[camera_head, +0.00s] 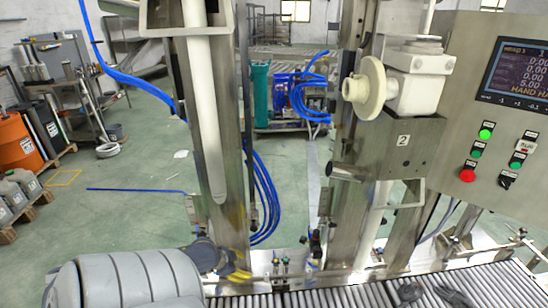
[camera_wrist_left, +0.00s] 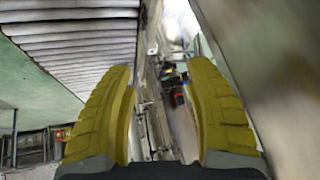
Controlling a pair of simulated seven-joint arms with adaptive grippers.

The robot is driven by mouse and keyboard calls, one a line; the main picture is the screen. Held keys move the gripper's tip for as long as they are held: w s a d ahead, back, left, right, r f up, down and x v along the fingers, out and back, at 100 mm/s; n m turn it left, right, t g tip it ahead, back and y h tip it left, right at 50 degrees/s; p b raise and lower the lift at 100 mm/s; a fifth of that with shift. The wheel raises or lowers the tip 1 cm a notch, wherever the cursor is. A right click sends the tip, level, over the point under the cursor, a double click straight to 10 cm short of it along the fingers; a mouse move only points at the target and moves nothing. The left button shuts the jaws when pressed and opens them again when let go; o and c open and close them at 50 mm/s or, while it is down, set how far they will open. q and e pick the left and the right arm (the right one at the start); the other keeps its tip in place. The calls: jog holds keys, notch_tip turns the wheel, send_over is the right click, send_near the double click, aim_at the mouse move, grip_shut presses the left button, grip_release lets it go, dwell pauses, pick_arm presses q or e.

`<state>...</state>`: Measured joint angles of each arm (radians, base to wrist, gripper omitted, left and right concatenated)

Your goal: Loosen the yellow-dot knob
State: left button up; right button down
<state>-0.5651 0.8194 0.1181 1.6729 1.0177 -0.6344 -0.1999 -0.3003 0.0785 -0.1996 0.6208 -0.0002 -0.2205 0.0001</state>
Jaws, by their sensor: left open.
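My left gripper (camera_head: 240,274) reaches in from the lower left of the head view, in front of the foot of the left steel column. In the left wrist view its two yellow fingers (camera_wrist_left: 160,70) are spread apart with nothing between them. Beyond them is a metal rail with small dark fittings (camera_wrist_left: 176,78), one with a red patch. In the head view, small dark fittings (camera_head: 280,264) stand on the rail right of the gripper, apart from it. I cannot make out a yellow dot on any knob.
A roller conveyor (camera_head: 335,296) runs along the bottom of the head view. The left steel column (camera_head: 207,130) rises close behind the gripper. A control panel (camera_head: 500,110) with a screen and buttons stands at right. Blue hoses (camera_head: 265,200) hang between the columns.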

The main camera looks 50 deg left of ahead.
pick_arm(q)
notch_tip(320, 180, up, 4)
jog(key=w+d+n+t, duration=0.2)
jog(key=w+n, duration=0.1)
jog(key=n, duration=0.1)
send_near(275, 261)
jog(key=shift+y, duration=0.3)
jog(key=x, duration=0.9)
jog(key=shift+w+d, duration=0.1)
jog(key=shift+d, duration=0.15)
jog(key=shift+c, duration=0.2)
grip_shut()
dwell(0.5)
